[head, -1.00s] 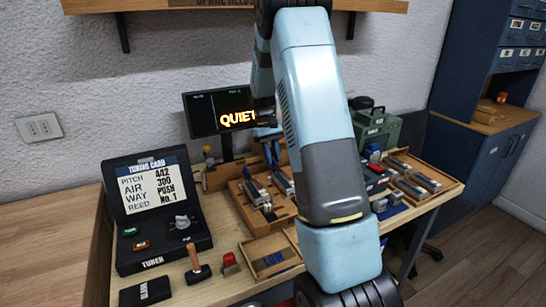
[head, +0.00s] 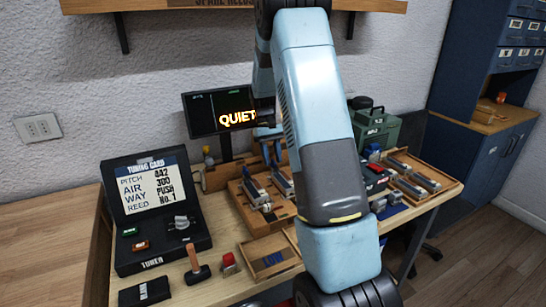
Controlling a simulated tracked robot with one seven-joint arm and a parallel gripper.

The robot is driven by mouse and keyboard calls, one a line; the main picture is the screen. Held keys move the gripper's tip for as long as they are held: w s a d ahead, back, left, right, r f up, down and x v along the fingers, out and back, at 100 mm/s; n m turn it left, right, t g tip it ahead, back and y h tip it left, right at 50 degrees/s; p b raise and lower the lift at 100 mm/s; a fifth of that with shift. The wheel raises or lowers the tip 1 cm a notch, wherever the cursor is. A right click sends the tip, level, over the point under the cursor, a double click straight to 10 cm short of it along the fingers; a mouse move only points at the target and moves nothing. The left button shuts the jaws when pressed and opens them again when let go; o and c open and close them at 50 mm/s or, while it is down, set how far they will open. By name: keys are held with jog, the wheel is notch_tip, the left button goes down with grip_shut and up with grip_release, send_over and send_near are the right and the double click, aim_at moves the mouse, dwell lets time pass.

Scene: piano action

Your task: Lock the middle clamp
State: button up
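A wooden tray (head: 243,212) on the workbench carries metal clamp-like parts with blue handles. One (head: 254,191) is at the left of the tray and another (head: 283,184) is just right of it. My arm covers the tray's right side, so I cannot tell for sure which clamp is the middle one or whether any is locked. My gripper (head: 271,152) is mostly hidden behind my forearm, above the back of the tray. Its fingers are too small and covered to tell whether they are open.
A tuner case (head: 160,225) stands on the left, with a hammer (head: 196,266) and a red-topped part (head: 229,262) in front. A small wooden tray (head: 270,258) is at the front. A screen (head: 220,111) stands behind. A green box (head: 377,131) and another tray (head: 440,188) are on the right.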

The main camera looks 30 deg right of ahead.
jog(key=shift+r, duration=0.1)
jog(key=v, duration=1.3)
jog(key=shift+w+r, duration=0.15)
jog(key=shift+r, duration=0.05)
jog(key=s+a+r+t, duration=0.35)
jog(key=s+r, duration=0.25)
jog(key=s, duration=0.3)
jog(key=s+a+r+t, duration=0.2)
jog(key=s+a+r, duration=0.35)
jog(key=s, duration=0.35)
jog(key=s+a+f+t, duration=0.1)
jog(key=s+a+t, duration=0.1)
jog(key=s, duration=0.7)
jog(key=s+a+f+t, duration=0.1)
jog(key=s+a+t, duration=0.1)
jog(key=s, duration=0.7)
jog(key=shift+a+t, duration=0.3)
jog(key=shift+t, duration=0.05)
